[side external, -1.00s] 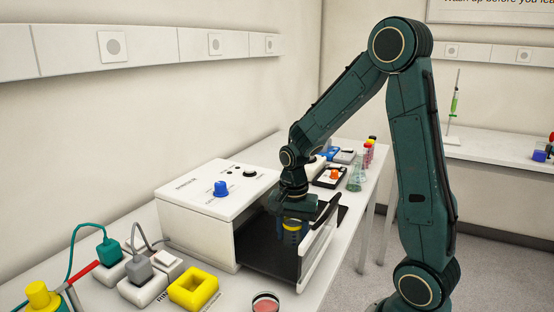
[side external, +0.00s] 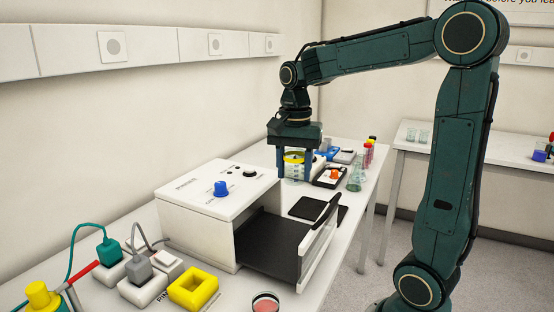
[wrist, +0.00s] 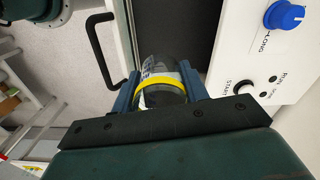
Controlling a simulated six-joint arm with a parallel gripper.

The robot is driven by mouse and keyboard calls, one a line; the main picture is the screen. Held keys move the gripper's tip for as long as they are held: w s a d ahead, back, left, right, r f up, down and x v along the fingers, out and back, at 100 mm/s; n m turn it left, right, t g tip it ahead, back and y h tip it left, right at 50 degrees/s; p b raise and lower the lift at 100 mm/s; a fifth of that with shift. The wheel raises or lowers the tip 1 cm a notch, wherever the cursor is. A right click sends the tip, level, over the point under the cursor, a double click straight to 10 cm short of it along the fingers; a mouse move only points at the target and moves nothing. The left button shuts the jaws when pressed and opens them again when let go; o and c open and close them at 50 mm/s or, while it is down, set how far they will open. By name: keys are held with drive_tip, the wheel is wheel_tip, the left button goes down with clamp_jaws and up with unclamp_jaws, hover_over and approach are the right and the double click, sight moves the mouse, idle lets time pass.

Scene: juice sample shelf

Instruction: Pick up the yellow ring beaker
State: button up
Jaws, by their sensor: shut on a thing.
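The yellow ring beaker (side external: 293,157) is clear glass with a yellow band near its top. It hangs between the two blue fingers of my gripper (side external: 294,167), which is shut on it. In the side view it is raised above the bench, behind the white machine's top. In the wrist view the beaker (wrist: 162,84) sits between the fingers of my gripper (wrist: 163,88), its yellow band across it. Part of its body is hidden by the fingers and the gripper mount.
The white machine (side external: 200,190) has a blue knob, and its dark drawer (side external: 268,243) is open and empty. A dark mat (side external: 318,208) lies beside it. A yellow square block (side external: 194,289) and a red dish (side external: 265,302) are in front. A green flask (side external: 356,179) stands farther back.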

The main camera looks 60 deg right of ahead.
drive_tip(key=shift+r, duration=0.8)
drive_tip(key=shift+d, duration=0.1)
drive_tip(key=shift+w+d, duration=0.15)
drive_tip(key=shift+d, duration=0.15)
drive_tip(key=w+d, duration=0.2)
drive_tip(key=d, duration=1)
hover_over(319, 211)
wheel_tip(319, 211, down, 18)
drive_tip(key=shift+f, duration=0.15)
drive_tip(key=shift+f, duration=0.1)
drive_tip(key=shift+f, duration=2.05)
